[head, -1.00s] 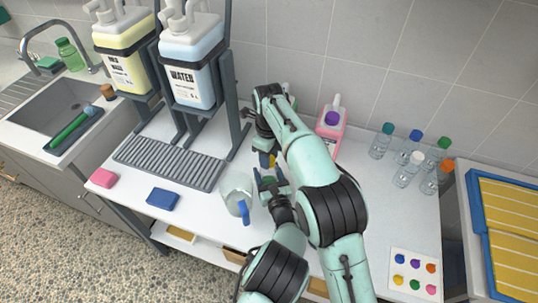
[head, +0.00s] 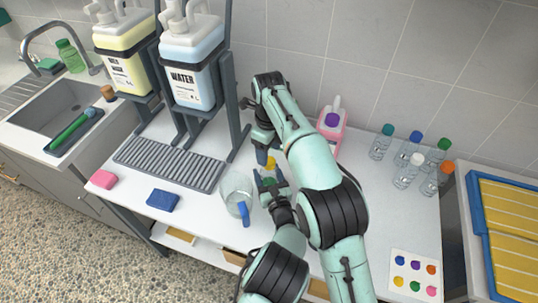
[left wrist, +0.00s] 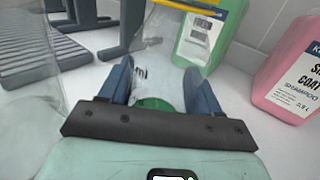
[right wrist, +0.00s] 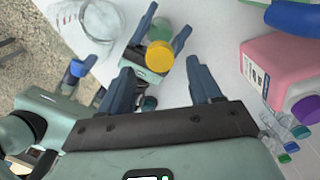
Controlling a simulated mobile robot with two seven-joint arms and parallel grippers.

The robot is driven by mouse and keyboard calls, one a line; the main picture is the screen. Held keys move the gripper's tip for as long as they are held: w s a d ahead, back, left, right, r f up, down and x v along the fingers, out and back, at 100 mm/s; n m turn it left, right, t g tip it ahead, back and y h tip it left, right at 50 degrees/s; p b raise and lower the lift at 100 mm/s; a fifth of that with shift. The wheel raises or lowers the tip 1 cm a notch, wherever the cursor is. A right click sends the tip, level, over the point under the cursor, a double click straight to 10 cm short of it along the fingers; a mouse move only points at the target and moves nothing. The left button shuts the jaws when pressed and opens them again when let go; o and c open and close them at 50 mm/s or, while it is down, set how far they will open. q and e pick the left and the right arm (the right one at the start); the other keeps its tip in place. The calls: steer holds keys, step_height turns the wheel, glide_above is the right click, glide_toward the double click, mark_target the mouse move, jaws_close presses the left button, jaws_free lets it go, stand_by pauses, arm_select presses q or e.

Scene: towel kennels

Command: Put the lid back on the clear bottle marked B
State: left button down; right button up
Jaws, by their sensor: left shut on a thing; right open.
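My left gripper (head: 268,184) is shut on a small clear bottle, which stands between its fingers in the left wrist view (left wrist: 155,78). A yellow lid (right wrist: 159,56) shows at the top of that bottle in the right wrist view, and it also shows in the head view (head: 270,162). Whether it is fully seated cannot be told. My right gripper (right wrist: 158,88) is open and empty, just above and beside the lid; the lid appears beyond its fingertips. Something green (left wrist: 155,104) shows low between the left fingers. No letter B is readable.
A clear jug with a blue handle (head: 246,213) stands close left of the left gripper. A pink container (head: 331,128) is right of the right forearm. Several capped clear bottles (head: 404,172) stand at the right. A green container (left wrist: 200,40) stands behind the held bottle.

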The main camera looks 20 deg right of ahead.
steer(key=shift+r, duration=0.6)
steer(key=shift+c, duration=0.4)
